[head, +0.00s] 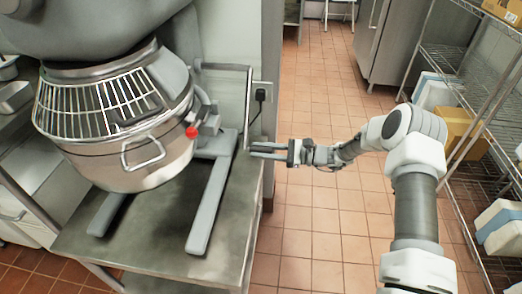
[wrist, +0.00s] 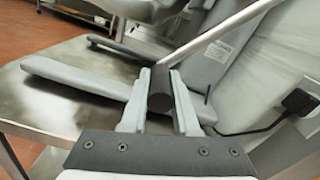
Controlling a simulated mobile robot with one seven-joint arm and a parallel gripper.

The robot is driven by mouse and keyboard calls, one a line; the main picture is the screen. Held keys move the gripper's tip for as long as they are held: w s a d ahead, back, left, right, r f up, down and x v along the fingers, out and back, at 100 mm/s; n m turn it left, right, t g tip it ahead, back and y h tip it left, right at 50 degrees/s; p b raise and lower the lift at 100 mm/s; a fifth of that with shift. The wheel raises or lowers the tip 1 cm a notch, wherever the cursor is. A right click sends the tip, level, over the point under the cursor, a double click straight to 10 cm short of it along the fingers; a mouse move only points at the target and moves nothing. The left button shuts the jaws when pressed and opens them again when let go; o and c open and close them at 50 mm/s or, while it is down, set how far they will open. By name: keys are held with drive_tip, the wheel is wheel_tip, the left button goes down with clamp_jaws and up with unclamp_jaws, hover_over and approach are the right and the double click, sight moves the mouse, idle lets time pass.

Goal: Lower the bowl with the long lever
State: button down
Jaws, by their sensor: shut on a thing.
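The steel bowl (head: 118,165) sits high on the mixer at the left, close under the wire guard (head: 95,108) and above the stand's feet. The long lever (head: 248,105) is a thin metal rod running right from the mixer, then bending down. My gripper (head: 254,151) is at the lever's lower end, reaching in from the right. In the wrist view, my gripper's two fingers (wrist: 158,112) are shut on the lever's dark end grip (wrist: 160,88), one on each side. The rod (wrist: 222,36) rises from it to the upper right.
The mixer's grey feet (head: 208,205) rest on a steel table (head: 165,235). A black plug (head: 261,94) and cord are on the wall behind the lever. Wire shelves (head: 470,80) with boxes stand at the right. The tiled floor (head: 320,90) between is clear.

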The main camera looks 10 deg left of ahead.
drive_tip(key=shift+s, duration=0.1)
idle(0.4)
drive_tip(key=s+r+m+p, duration=0.5)
drive_tip(key=r+p, duration=0.3)
drive_tip(key=p, duration=0.1)
drive_tip(key=s+r+m+p, duration=0.4)
drive_tip(key=s+r+p, duration=0.1)
drive_tip(key=r+p, duration=0.4)
drive_tip(key=w+r+m+p, duration=0.2)
drive_tip(key=r+p, duration=0.4)
drive_tip(key=r, duration=0.3)
drive_tip(key=w+r+m+p, duration=0.3)
drive_tip(key=r+m+p, duration=0.2)
drive_tip(key=r+p, duration=0.2)
drive_tip(key=shift+w+d+r, duration=0.15)
drive_tip(key=shift+w+r, duration=0.15)
drive_tip(key=shift+r, duration=1.1)
